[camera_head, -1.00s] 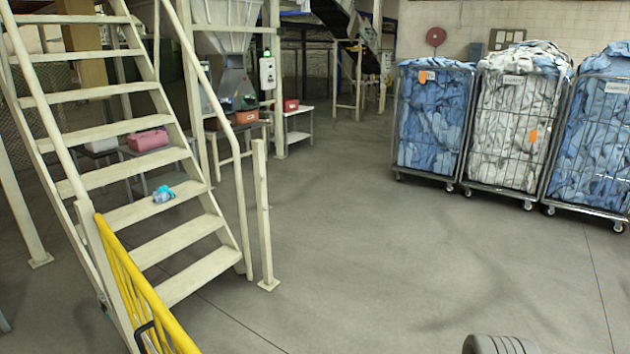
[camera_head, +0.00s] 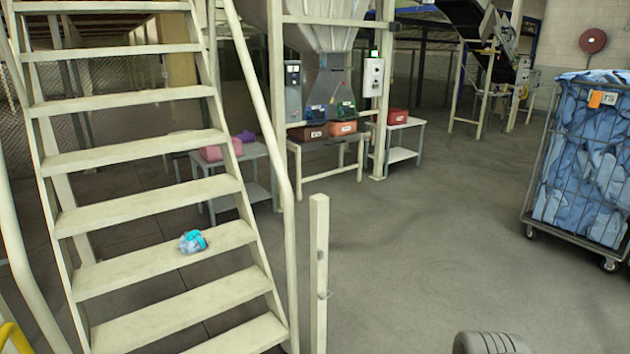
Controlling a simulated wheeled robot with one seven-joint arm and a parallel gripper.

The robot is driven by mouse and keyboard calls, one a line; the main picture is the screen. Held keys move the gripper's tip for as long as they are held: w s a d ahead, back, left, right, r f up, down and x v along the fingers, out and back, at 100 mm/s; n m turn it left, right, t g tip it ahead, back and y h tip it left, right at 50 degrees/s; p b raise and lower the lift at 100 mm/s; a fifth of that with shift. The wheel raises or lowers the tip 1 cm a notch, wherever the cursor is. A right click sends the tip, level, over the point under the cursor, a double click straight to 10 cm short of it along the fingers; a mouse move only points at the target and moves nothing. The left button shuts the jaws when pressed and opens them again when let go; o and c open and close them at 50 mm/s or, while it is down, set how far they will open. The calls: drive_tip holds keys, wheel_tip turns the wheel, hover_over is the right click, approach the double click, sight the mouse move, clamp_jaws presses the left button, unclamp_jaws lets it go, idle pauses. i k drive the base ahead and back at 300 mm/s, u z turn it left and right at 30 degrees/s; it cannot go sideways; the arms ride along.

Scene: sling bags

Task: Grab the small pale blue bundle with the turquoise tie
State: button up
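The small pale blue bundle (camera_head: 191,242) with a bright turquoise tie lies on one of the lower treads of a cream metal staircase (camera_head: 150,268), left of the picture's middle. It sits towards the right part of that tread, with nothing touching it but the tread. My gripper is not in view. Only a grey ribbed part of my own body shows at the bottom edge, right of the middle, well apart from the bundle.
A handrail and a short cream post (camera_head: 319,270) stand right of the stairs. A yellow rail (camera_head: 14,337) shows at lower left. Tables with bins (camera_head: 343,128) stand behind. A wheeled cage of blue cloth (camera_head: 585,160) stands at right. Floor between is clear.

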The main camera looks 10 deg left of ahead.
sight(192, 242)
drive_tip(key=u, duration=0.5)
drive_tip(key=i, duration=1.5)
drive_tip(key=u, duration=2)
drive_tip(key=i, duration=1)
drive_tip(key=u, duration=1)
drive_tip(key=i, duration=0.55)
drive_tip(key=z, duration=0.05)
